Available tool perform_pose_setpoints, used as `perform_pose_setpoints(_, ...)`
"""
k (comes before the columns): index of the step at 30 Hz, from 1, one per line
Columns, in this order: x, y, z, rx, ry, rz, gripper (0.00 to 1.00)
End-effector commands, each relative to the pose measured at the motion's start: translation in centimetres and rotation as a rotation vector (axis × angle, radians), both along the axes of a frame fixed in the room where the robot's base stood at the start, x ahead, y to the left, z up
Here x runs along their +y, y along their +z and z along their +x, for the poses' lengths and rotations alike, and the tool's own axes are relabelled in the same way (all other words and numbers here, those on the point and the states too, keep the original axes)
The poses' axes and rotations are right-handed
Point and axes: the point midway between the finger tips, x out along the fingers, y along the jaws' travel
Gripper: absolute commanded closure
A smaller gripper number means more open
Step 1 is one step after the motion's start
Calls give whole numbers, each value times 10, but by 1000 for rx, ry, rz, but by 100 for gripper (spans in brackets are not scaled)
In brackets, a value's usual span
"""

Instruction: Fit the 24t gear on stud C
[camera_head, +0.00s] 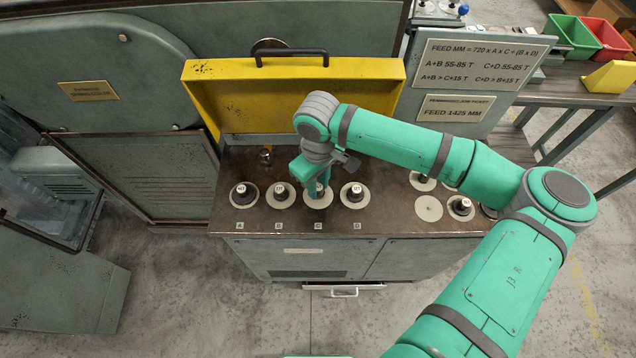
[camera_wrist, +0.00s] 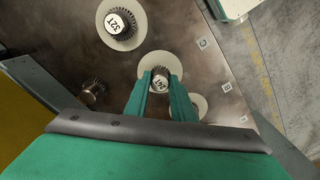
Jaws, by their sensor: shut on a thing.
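My gripper (camera_head: 318,188) is pointed down at the pale disc marked C (camera_head: 319,202), third of the row on the cabinet top. In the wrist view its two green fingers (camera_wrist: 161,82) are shut on a small toothed gear with a white printed cap, the 24t gear (camera_wrist: 160,75). The gear is upright over the C disc (camera_wrist: 148,62). Stud C is hidden beneath the gear. I cannot tell whether the gear is fully seated.
Gears stand on disc A (camera_head: 241,191), disc B (camera_head: 280,193) and disc D (camera_head: 353,192), close on both sides. A small dark part (camera_head: 265,155) stands behind. An open yellow cover (camera_head: 225,105) rises at the back. An empty pale disc (camera_head: 428,208) lies to the right.

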Motion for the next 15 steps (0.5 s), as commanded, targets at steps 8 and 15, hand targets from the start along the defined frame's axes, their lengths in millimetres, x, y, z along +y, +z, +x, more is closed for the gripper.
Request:
perform_pose_setpoints(8, 0, -3, 0, 0, 0, 0, 100)
perform_pose_setpoints(15, 0, -5, 0, 0, 0, 0, 100)
